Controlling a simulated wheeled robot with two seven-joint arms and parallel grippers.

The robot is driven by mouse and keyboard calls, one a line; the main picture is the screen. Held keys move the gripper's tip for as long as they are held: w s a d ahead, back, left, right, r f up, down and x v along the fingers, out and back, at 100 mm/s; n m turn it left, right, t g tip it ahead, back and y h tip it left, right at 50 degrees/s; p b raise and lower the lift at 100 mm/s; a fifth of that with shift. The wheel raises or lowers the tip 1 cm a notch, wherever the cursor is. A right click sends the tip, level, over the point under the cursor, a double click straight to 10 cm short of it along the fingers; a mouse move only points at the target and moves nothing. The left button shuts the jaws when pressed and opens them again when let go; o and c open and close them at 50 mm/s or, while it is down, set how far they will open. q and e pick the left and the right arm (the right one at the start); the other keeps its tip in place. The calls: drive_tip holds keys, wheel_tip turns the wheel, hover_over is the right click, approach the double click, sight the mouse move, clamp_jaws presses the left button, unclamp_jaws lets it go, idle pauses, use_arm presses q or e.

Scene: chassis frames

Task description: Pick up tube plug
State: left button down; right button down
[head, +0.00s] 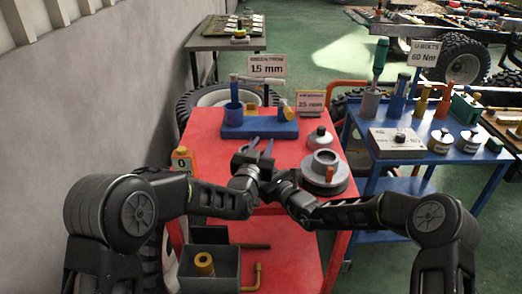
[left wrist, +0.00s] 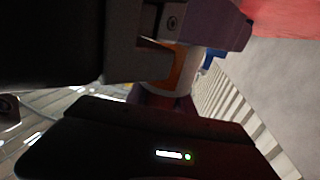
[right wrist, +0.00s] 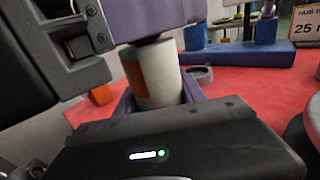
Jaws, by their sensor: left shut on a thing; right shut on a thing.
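My left gripper (head: 259,150) and my right gripper (head: 272,178) meet above the near part of the red table. A pale cylinder with an orange band, which I take for the tube plug, shows between jaws in the right wrist view (right wrist: 157,85). It also shows in the left wrist view (left wrist: 187,82), partly covered by dark and purple gripper parts. Both grippers appear shut on this same cylinder. In the head view the grippers hide it.
The red table (head: 203,128) carries a blue fixture (head: 260,128) with a blue upright cylinder, a grey round hub (head: 324,180) on the right and a small grey weight (head: 320,138). A blue cart (head: 410,152) with several parts stands right. An open grey box (head: 212,270) sits below.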

use_arm(q)
wheel_tip(320, 180, up, 10)
idle(0.5)
idle(0.3)
use_arm(e)
drive_tip(key=c, duration=0.6)
unclamp_jaws()
drive_tip(key=v, duration=1.2)
drive_tip(key=shift+s, duration=0.1)
drive_tip(key=shift+a, duration=0.1)
